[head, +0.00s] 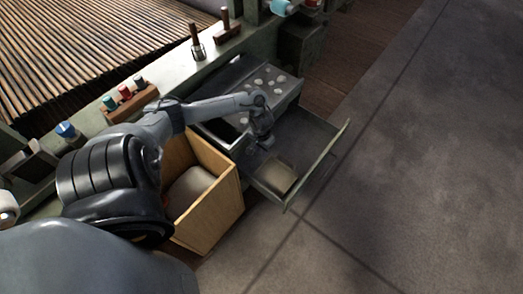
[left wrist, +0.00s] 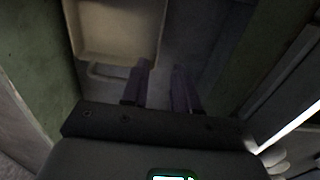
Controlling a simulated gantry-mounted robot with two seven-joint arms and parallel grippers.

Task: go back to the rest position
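My left arm reaches from the left over a wooden box to an open drawer (head: 318,158). My left gripper (head: 262,143) points down inside the drawer, near its back. In the left wrist view its two dark fingers (left wrist: 160,88) stand apart with nothing between them. A small beige tray (head: 279,175) lies on the drawer floor in front of the gripper; it also shows in the left wrist view (left wrist: 118,30), with a pale loop at its edge, apart from or close by the fingertips. My right gripper is in neither view.
The drawer walls stand close around the gripper. A wooden box (head: 222,208) with a grey lump inside stands beside the drawer, under my arm. A bench ledge (head: 215,55) holds coloured spools (head: 125,92) and wooden-handled tools. The floor (head: 430,150) at right is clear.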

